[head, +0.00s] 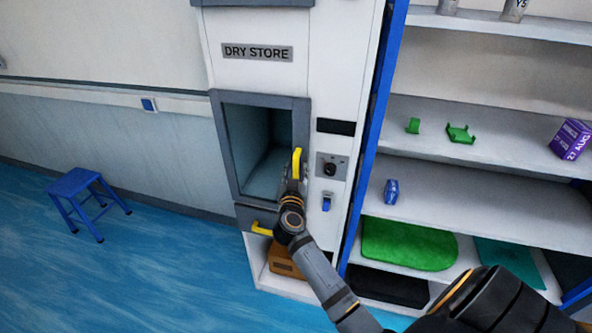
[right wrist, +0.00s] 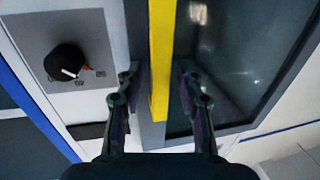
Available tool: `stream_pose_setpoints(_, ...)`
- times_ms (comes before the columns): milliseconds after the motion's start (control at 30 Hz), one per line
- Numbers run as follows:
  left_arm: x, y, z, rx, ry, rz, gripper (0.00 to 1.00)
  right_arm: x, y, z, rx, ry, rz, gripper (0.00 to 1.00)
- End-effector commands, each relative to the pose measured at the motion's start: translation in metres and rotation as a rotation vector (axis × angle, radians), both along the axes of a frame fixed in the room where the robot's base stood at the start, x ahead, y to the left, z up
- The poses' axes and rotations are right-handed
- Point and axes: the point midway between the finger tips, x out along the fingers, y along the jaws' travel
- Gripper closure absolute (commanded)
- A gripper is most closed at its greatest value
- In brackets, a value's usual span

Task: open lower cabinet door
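The grey-framed, glass-fronted cabinet door (head: 221,150) sits below the DRY STORE label and looks shut. Its upright yellow handle (head: 298,162) is on the right side of the frame. My right gripper (head: 293,178) is at the lower part of this handle. In the right wrist view the yellow handle (right wrist: 161,60) runs between the two fingers of my right gripper (right wrist: 160,92). A narrow gap shows on each side, so the fingers are open around it. The glass (right wrist: 235,60) shows beside it. My left gripper is not in view.
A grey drawer front with a yellow handle (head: 262,229) is below the door, above an orange-brown box (head: 284,262). A black knob (head: 330,169) is right of the handle. Shelves (head: 480,190) stand at right. A blue stool (head: 76,184) stands left on open floor.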

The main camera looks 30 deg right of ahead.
Motion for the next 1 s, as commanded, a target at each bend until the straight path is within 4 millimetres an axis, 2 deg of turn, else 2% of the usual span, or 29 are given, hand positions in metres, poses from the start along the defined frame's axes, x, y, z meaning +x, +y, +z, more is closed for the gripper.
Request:
stream_pose_setpoints(67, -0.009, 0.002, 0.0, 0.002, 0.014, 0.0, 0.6, 0.0, 0.0, 0.0, 0.0, 0.0, 0.0, 0.63)
stream_pose_setpoints(167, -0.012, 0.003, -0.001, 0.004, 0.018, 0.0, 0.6, 0.0, 0.0, 0.0, 0.0, 0.0, 0.0, 0.77)
stream_pose_setpoints(333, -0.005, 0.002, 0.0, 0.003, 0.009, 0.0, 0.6, 0.0, 0.0, 0.0, 0.0, 0.0, 0.0, 1.0)
stream_pose_setpoints(567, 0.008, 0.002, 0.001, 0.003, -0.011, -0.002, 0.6, 0.0, 0.0, 0.0, 0.0, 0.0, 0.0, 1.0)
stream_pose_setpoints(1000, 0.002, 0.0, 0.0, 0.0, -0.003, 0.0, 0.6, 0.0, 0.0, -0.001, 0.0, 0.001, -0.001, 1.0)
